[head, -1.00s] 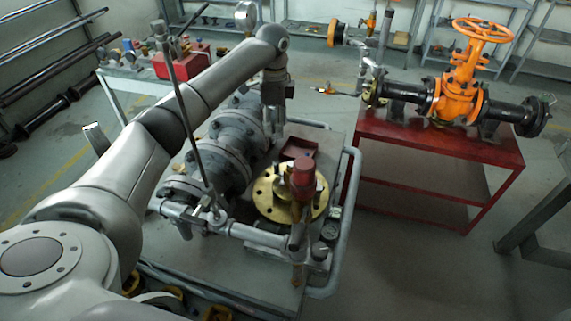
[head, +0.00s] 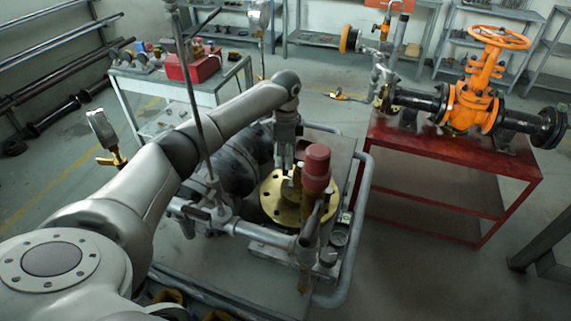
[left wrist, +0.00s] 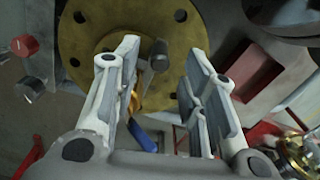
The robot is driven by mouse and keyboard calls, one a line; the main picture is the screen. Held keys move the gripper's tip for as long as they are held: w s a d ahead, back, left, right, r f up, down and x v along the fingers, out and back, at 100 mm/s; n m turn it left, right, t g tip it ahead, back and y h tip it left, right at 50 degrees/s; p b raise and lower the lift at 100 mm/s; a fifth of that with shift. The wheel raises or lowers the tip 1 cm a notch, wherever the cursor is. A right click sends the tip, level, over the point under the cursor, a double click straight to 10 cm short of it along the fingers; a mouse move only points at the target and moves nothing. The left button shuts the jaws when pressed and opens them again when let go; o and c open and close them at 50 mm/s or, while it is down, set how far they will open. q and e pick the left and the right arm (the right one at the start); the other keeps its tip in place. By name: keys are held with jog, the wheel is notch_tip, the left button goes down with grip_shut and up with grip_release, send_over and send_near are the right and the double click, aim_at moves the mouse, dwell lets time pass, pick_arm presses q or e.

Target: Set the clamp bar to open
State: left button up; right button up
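My left gripper (head: 285,163) points down over the brass flange (head: 272,203) on the grey pipe rig. In the left wrist view the gripper (left wrist: 163,75) is open, with its fingers spread on either side of a short dark peg (left wrist: 160,55). The brass flange (left wrist: 85,40) lies behind the fingers there. I cannot tell whether the peg is part of the clamp bar or whether the fingers touch it. A red-capped fitting (head: 317,168) stands in front of the flange in the head view and hides part of it. My right gripper is not in view.
A tall thin rod (head: 198,100) rises left of the flange, close to my left arm. A grey tube rail (head: 362,215) edges the rig. A red table (head: 450,160) with an orange gate valve (head: 468,100) stands at right, with open floor between.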

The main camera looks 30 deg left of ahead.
aim_at(286, 173)
pick_arm(q)
jog(key=shift+f, duration=2.15)
jog(key=shift+c, duration=0.5)
grip_shut()
